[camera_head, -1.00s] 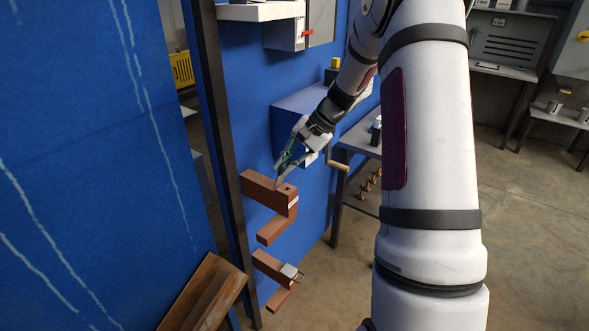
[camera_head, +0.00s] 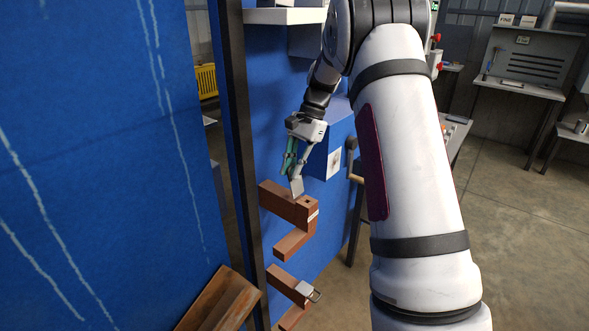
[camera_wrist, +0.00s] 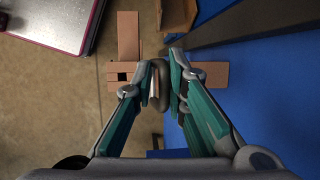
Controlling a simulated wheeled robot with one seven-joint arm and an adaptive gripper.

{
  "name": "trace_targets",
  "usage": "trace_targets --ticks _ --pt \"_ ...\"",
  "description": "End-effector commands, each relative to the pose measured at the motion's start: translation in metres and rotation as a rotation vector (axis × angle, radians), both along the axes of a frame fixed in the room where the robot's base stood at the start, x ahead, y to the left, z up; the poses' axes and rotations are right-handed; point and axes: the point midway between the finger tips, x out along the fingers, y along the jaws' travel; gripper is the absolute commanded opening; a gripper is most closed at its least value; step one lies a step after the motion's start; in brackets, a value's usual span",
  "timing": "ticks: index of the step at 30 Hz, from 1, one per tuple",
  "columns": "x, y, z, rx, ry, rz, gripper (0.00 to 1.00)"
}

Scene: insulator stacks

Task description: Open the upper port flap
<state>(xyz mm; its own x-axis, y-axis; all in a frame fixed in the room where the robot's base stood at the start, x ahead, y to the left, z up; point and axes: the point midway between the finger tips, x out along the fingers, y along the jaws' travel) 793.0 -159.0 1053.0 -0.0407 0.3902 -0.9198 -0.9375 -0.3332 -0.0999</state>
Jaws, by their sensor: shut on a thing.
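My gripper (camera_head: 293,177) comes down from above and is shut at this flap. In the wrist view my fingertips (camera_wrist: 165,95) close around a grey ring handle (camera_wrist: 157,72). The flap's hinge is hidden by the fingers.
A lower port (camera_head: 285,282) has its grey flap (camera_head: 308,290) lying flat, with a wire loop. A blue box (camera_head: 325,150) with a crank handle (camera_head: 352,165) is behind my gripper. A brown channel (camera_head: 222,300) stands front left.

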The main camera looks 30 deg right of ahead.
Motion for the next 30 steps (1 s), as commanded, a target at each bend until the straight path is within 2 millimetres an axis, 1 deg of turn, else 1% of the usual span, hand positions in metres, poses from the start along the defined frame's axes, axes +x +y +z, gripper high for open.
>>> trace_targets --ticks 1,11,12,13,23,26,30 --pt "0.002 0.004 -0.003 0.005 -0.002 0.003 0.00" --pt "0.002 0.004 -0.004 0.005 -0.001 0.004 0.00" --pt "0.002 0.004 -0.004 0.005 -0.001 0.004 0.22" --pt "0.002 0.004 -0.004 0.004 -0.001 0.004 0.28" --pt "0.001 0.001 -0.001 0.002 0.000 0.002 0.28" --pt "0.002 -0.003 0.007 0.000 -0.003 0.001 0.28" --pt "0.003 -0.011 0.027 0.001 -0.003 0.001 0.28"
